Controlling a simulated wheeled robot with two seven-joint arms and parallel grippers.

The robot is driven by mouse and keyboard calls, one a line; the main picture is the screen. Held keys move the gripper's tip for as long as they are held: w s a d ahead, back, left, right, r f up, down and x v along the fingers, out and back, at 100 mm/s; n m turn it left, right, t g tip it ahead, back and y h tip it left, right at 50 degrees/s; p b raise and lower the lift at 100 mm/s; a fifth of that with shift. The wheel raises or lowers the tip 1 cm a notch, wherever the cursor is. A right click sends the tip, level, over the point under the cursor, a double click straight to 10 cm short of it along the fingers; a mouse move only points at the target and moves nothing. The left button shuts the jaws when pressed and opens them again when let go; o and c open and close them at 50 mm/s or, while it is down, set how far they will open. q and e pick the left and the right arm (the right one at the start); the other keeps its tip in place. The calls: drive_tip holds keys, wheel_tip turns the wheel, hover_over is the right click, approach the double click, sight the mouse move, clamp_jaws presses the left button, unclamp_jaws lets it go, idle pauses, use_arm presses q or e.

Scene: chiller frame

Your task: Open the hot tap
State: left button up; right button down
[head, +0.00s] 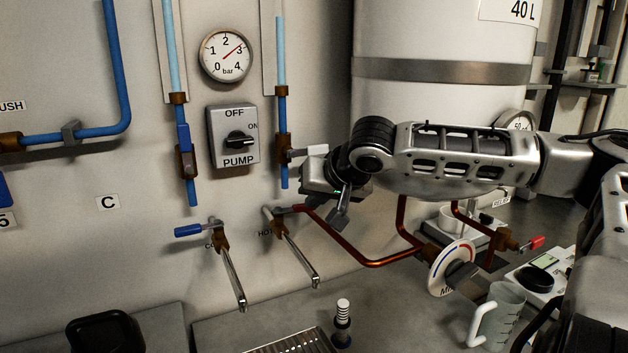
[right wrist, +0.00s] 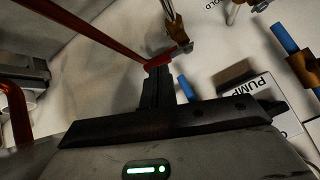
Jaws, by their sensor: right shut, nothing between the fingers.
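The hot tap (head: 277,226) is on the wall, right of the cold tap. Its long metal spout points down and forward. Its lever has a red grip (head: 299,208) that points right; the grip also shows in the right wrist view (right wrist: 158,61), just past my fingertips. My right gripper (head: 338,220) is shut and empty, fingers pointing down, to the right of the red grip. In the head view a gap shows between them; in the wrist view the tips overlap the grip, so contact is unclear. My left gripper is not in view.
The cold tap (head: 220,240) has a blue lever (head: 188,230). The pump switch (head: 233,136) and a gauge (head: 226,56) are above. A copper pipe (head: 345,250) runs below my gripper to a mixing dial (head: 450,267). A jug (head: 503,310) stands at lower right.

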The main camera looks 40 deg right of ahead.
sight(294, 209)
wheel_tip(294, 209, up, 5)
drive_tip(key=d+n+g+h+p, duration=0.1)
drive_tip(key=d+n+g+h, duration=0.1)
drive_tip(key=x, duration=0.9)
drive_tip(key=shift+w+a+f, duration=0.1)
drive_tip(key=shift+w+a, duration=0.1)
drive_tip(key=shift+w, duration=0.15)
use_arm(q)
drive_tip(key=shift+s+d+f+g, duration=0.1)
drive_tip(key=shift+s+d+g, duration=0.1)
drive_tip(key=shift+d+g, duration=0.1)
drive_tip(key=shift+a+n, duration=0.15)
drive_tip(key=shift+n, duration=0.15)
use_arm(e)
drive_tip(key=shift+s+m, duration=0.1)
drive_tip(key=shift+m, duration=0.2)
